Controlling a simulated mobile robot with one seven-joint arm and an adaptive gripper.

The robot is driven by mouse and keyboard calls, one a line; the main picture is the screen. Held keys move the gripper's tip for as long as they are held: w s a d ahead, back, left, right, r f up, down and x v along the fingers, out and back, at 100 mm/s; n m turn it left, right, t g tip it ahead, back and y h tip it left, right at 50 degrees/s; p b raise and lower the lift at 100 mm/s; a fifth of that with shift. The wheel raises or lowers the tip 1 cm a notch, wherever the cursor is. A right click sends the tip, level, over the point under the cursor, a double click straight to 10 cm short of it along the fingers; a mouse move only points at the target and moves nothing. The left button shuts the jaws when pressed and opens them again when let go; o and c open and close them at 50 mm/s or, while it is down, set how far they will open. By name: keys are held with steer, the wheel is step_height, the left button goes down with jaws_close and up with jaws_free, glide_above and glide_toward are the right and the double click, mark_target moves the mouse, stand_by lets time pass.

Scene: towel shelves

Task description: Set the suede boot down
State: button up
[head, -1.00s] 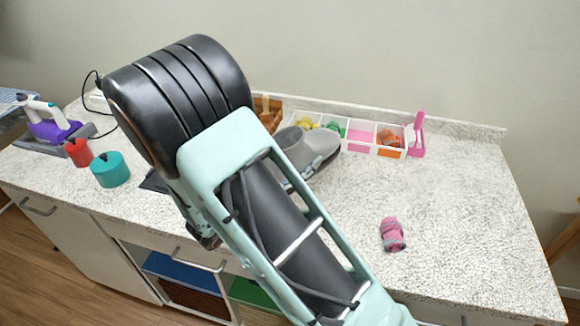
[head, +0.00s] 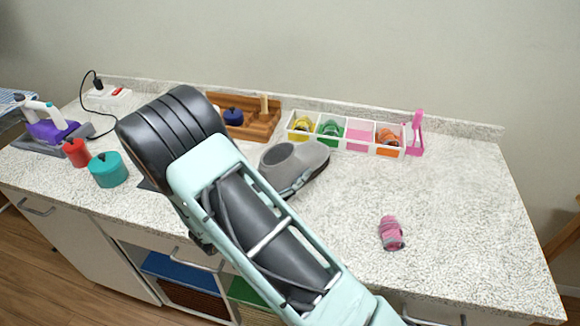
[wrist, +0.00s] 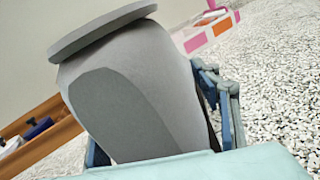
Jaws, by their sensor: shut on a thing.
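The grey suede boot (head: 305,163) is over the middle of the speckled counter (head: 450,215), in front of the white compartment tray, with its round opening to the left and its toe to the right. In the wrist view the boot (wrist: 135,85) fills the left half, tilted, its darker grey patch facing the camera. My gripper (wrist: 165,110) is shut on the boot, with blue finger links showing on both sides of it. I cannot tell whether the sole touches the counter.
The white tray (head: 345,148) holds small coloured items. A wooden tray (head: 258,128) stands left of it. A pink rolled item (head: 391,233) lies front right. Teal (head: 108,170) and red (head: 76,152) containers stand left. The counter's right side is mostly clear.

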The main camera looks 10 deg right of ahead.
steer(key=shift+f, duration=0.1)
steer(key=o, duration=1.5)
